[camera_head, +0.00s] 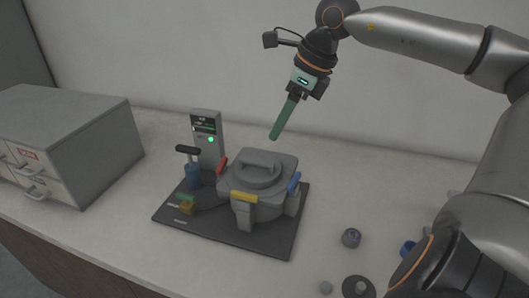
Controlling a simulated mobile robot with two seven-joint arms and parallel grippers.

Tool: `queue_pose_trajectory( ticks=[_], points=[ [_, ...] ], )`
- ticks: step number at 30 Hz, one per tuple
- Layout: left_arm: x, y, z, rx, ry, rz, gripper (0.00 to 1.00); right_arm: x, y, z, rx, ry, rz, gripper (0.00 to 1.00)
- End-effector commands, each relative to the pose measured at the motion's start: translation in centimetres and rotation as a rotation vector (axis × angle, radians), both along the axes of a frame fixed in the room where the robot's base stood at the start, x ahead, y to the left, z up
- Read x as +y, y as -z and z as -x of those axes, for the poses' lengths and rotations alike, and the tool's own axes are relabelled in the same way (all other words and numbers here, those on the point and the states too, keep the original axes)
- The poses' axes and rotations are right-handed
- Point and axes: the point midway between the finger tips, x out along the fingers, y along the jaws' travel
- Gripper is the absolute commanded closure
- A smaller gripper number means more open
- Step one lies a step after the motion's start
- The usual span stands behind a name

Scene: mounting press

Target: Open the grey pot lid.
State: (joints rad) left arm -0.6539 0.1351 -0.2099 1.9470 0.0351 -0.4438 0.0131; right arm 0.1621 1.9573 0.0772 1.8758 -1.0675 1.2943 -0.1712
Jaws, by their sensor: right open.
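The grey pot lid (259,180) sits on the grey pot in the middle of the head view, with a raised bar handle (262,160) across its top. Around its rim are clamps with a red tab (222,165), a yellow tab (244,197) and a blue tab (294,182). The far side of the rim is hidden. My right gripper (276,135) has green fingers pointing down, above and slightly behind the lid, apart from it. It is open and I see nothing in it. My left gripper is not in view.
The pot stands on a dark base plate (222,237) with a control post (206,140) and a blue, black-handled lever (191,167). A grey drawer cabinet (75,135) is at left. Small round parts (351,238) lie at right. The counter's front left is clear.

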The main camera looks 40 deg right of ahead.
Motion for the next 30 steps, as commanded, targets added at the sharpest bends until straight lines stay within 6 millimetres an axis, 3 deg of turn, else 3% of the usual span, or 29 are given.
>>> queue_pose_trajectory(
  ticks=[6,12,19,30],
  points=[
    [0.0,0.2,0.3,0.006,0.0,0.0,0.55,0.9,4.4,-1.4,0.007,-0.001,-0.002,0.45],
    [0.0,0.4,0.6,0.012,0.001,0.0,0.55,1.3,6.9,-2.5,0.003,0.0,-0.002,0.45],
    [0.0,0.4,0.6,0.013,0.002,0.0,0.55,1.6,8.3,-3.0,0.001,0.001,-0.004,0.45],
    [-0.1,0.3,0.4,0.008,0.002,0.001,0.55,1.7,8.5,-3.1,-0.001,0.0,-0.003,0.47]
  ],
)
